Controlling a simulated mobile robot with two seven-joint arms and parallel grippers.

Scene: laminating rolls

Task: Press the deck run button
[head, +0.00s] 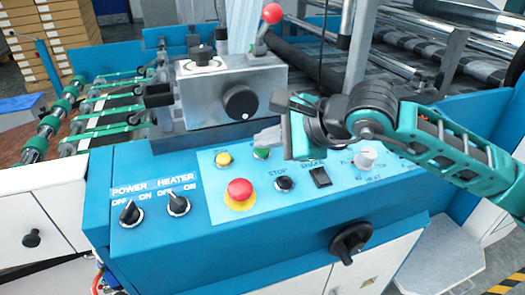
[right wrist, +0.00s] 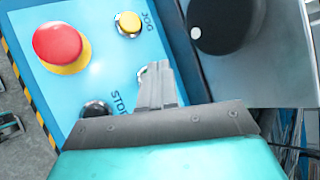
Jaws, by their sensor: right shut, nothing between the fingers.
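A green button (head: 261,153) sits on the light-blue control panel (head: 213,185), between the yellow button (head: 223,159) and the black STOP button (head: 284,184). My right gripper (head: 262,138) is shut and empty, with its fingertips right at the green button. I cannot tell whether they touch it. In the right wrist view the shut fingers (right wrist: 155,75) cover most of the green button, leaving only a sliver of its rim (right wrist: 141,73). Its label is hidden. My left gripper is not in view.
A red emergency-stop knob (head: 239,191) stands up from the panel near the fingers. A metal block with a black knob (head: 240,102) rises just behind the buttons. A SHAKE switch (head: 320,177) and a white dial (head: 365,158) lie to the right.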

